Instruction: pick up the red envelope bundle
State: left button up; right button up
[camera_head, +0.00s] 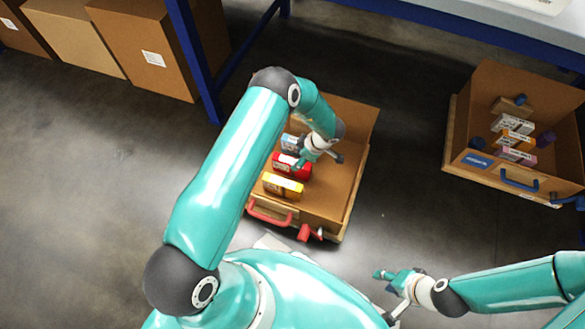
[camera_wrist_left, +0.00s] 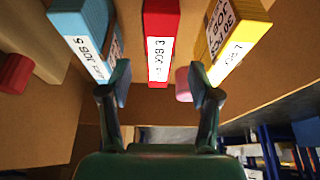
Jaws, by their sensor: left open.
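The red envelope bundle (camera_head: 291,166) stands in the near cardboard box, between a blue bundle (camera_head: 290,143) and a yellow bundle (camera_head: 283,186). In the left wrist view the red bundle (camera_wrist_left: 158,45) has a white label and lies between the blue bundle (camera_wrist_left: 88,40) and the yellow bundle (camera_wrist_left: 232,35). My left gripper (camera_head: 318,161) is over the box beside the red bundle. Its open fingers (camera_wrist_left: 160,82) stand to either side of the red bundle's line, with nothing held. My right gripper (camera_head: 389,281) is off to the right, away from the box; its jaw opening is unclear.
The near box (camera_head: 345,136) has a red handle (camera_head: 268,213) at its front. A second box (camera_head: 475,100) with several items and a blue handle (camera_head: 519,181) stands at the right. Closed cartons (camera_head: 145,50) and a blue-framed table (camera_head: 480,20) are behind. A pink cylinder (camera_wrist_left: 183,84) shows near one finger.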

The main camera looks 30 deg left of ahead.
pick_arm(q)
jog(key=b+x, duration=0.1)
jog(key=x, duration=0.3)
jog(key=shift+a+f, duration=0.1)
jog(key=shift+f, duration=0.25)
jog(key=b+x, duration=0.3)
jog(key=x, duration=0.1)
jog(key=shift+a+f, duration=0.2)
jog(key=shift+f, duration=0.05)
jog(key=shift+s+a+f, duration=0.1)
jog(key=shift+a+f, duration=0.05)
jog(key=shift+f, duration=0.05)
jog(key=shift+f, duration=0.25)
jog(key=shift+c, duration=0.3)
grip_shut()
jog(key=shift+r, duration=0.2)
